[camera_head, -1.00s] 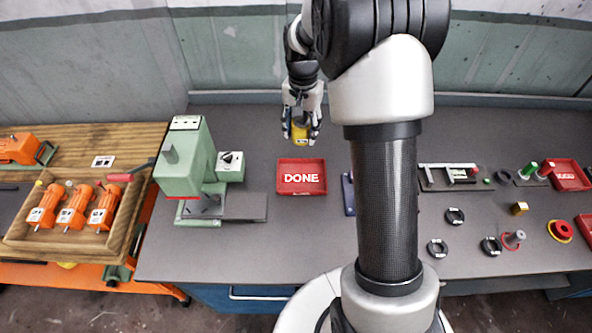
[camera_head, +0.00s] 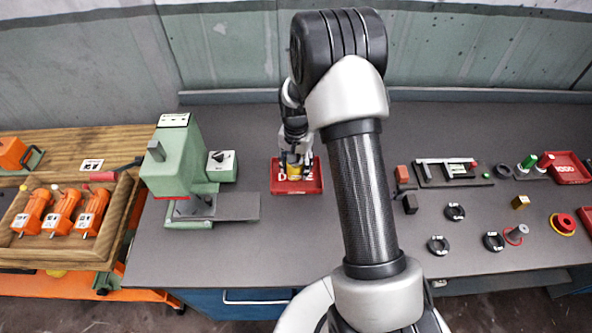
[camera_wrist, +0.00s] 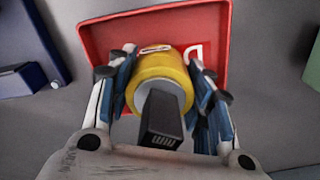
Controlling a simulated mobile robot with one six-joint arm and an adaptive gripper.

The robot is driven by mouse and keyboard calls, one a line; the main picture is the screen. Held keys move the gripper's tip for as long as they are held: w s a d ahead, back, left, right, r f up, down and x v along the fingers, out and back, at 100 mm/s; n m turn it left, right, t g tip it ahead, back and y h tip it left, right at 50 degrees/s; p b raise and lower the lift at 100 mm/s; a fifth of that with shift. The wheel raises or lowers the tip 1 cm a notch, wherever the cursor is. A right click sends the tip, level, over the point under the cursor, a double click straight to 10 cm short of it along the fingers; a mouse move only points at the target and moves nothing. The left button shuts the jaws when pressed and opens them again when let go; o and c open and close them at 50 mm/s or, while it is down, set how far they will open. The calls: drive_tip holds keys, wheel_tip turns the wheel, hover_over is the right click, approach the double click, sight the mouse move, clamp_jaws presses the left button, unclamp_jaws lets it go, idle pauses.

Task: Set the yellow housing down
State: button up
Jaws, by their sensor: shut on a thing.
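The yellow housing (camera_wrist: 163,68) is between the fingers of my gripper (camera_wrist: 160,88), which is shut on it. In the wrist view the housing shows a pale inner bore with a dark block-like part standing in front of it. The red DONE tray (camera_head: 312,187) lies around and below the housing in the picture; its rim (camera_wrist: 165,15) shows in the wrist view. In the head view my gripper (camera_head: 295,165) is over the tray, and the small housing (camera_head: 293,171) covers part of the lettering. I cannot tell whether the housing touches the tray floor.
A green press (camera_head: 180,165) stands left of the tray. A wooden tray (camera_head: 75,262) with orange motors is at the far left. Black rings (camera_head: 455,212), a brass block (camera_head: 520,202) and a red tray (camera_head: 566,168) are on the right. The bench in front of the DONE tray is clear.

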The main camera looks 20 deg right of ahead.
drive_tip(key=shift+f, duration=0.9)
drive_tip(key=shift+f, duration=0.25)
drive_tip(key=o, duration=1.3)
drive_tip(key=shift+c, duration=0.2)
drive_tip(key=shift+r, duration=0.15)
